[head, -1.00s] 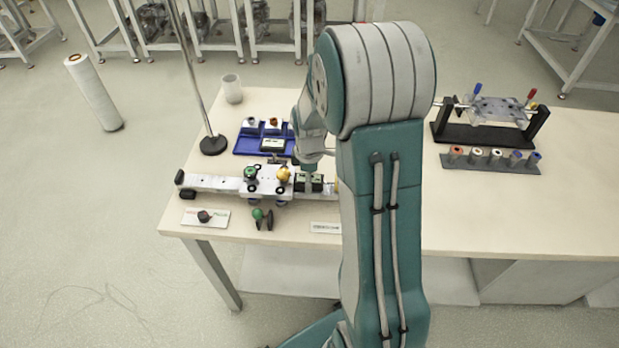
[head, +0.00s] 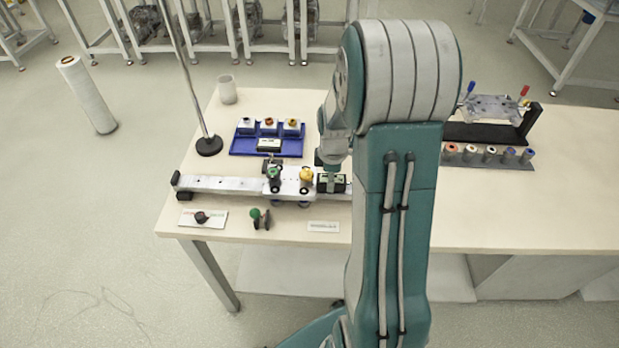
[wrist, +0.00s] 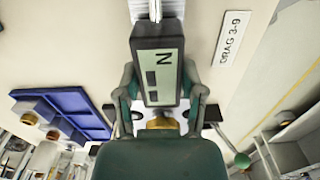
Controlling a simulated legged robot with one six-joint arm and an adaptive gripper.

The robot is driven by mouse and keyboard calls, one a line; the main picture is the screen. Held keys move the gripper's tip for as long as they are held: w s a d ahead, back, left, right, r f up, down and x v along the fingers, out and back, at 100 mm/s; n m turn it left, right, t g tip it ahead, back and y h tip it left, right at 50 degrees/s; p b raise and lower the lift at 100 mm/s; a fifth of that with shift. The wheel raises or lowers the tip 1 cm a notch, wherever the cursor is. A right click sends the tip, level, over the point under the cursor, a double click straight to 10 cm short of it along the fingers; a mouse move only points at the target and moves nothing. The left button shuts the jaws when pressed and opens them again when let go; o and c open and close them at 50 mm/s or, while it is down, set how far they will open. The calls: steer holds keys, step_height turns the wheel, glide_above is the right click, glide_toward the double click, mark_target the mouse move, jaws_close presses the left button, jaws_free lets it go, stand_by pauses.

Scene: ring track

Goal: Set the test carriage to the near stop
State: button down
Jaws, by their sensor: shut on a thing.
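The carriage (head: 290,187) is a pale block with a green and a yellow knob on top. It sits on a straight pale rail (head: 225,186) along the table's front. A dark box with a grey-green display marked N (head: 331,186) is just right of the carriage; it fills the middle of the wrist view (wrist: 158,65). My gripper (head: 332,176) comes down over this box and is shut on it, one finger on each side in the wrist view (wrist: 163,95). A black end piece (head: 177,181) is at the rail's left end. My arm hides the rail's right end.
A blue tray (head: 235,151) with several small blocks lies behind the rail. A stand base (head: 209,146) and a cup (head: 228,88) are at left. A knob plate (head: 203,218), green-knobbed part (head: 261,218) and label (head: 323,226) lie in front. A black fixture (head: 485,132) stands right.

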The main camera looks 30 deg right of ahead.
steer(key=s+d, duration=0.2)
steer(key=d, duration=0.1)
steer(key=s+d, duration=0.2)
steer(key=d, duration=0.1)
steer(key=s+d, duration=0.2)
steer(key=d, duration=0.1)
steer(key=shift+s+f, duration=0.1)
steer(key=c, duration=0.5)
jaws_free()
steer(key=o, duration=0.3)
steer(key=shift+s+d, duration=0.1)
steer(key=shift+d, duration=0.2)
step_height(320, 180, up, 12)
